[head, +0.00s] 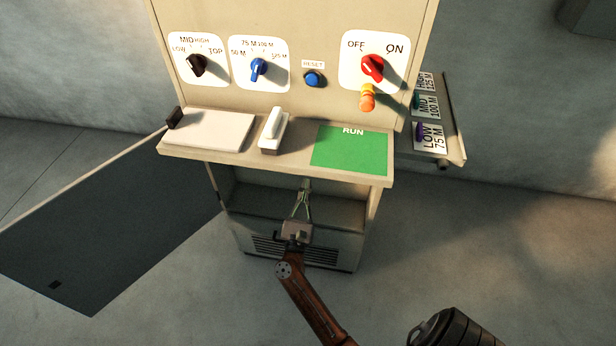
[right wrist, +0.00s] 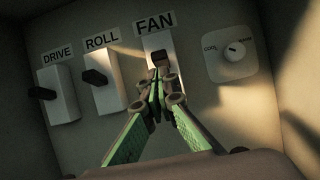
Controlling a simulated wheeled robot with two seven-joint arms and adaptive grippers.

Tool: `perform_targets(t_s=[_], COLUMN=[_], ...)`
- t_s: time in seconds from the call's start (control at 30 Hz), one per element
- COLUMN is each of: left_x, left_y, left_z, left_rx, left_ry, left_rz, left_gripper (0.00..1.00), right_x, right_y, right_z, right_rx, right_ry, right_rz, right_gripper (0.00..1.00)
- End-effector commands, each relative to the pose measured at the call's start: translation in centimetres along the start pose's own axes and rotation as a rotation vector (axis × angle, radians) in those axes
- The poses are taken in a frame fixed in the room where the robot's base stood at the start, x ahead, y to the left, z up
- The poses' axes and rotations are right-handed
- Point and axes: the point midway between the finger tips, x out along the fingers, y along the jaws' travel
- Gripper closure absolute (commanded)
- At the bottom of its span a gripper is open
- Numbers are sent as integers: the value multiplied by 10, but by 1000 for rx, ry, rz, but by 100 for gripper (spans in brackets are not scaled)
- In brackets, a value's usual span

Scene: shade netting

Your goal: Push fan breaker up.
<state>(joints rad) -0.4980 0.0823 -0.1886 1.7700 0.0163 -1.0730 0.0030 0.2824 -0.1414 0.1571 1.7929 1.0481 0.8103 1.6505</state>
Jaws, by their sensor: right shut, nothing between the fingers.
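The fan breaker (right wrist: 155,42) is a white housing under the FAN label, with a dark lever (right wrist: 160,57). My right gripper (right wrist: 161,78) is shut and empty, its fingertips in front of the fan breaker, just below the lever in the picture. I cannot tell whether they touch it. The fingers hide the breaker's lower part. In the head view my right gripper (head: 302,197) reaches into the open lower bay of the cabinet, and the breakers are hidden there.
The roll breaker (right wrist: 103,92) and drive breaker (right wrist: 60,100) stand left of the fan breaker. A small round dial (right wrist: 234,50) is to its right. The cabinet's shelf (head: 280,160) juts out above the bay.

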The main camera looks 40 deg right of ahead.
Motion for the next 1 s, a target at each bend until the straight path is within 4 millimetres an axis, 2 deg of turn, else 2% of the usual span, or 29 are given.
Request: perform_targets(t_s=[0.1, 0.27, 0.87, 1.0], left_x=[0, 0, 0, 0], left_y=[0, 0, 0, 0], left_z=[0, 0, 0, 0], left_rx=[0, 0, 0, 0], left_ry=[0, 0, 0, 0], left_rz=[0, 0, 0, 0], left_gripper=[60, 60, 60, 60], right_x=[-16, -27, -27, -29], right_y=[0, 0, 0, 8], right_z=[0, 1, 1, 7], right_rx=[0, 0, -4, -110], right_ry=[0, -1, -3, -35], right_rz=[0, -1, 4, 100], right_gripper=[100, 100, 100, 100])
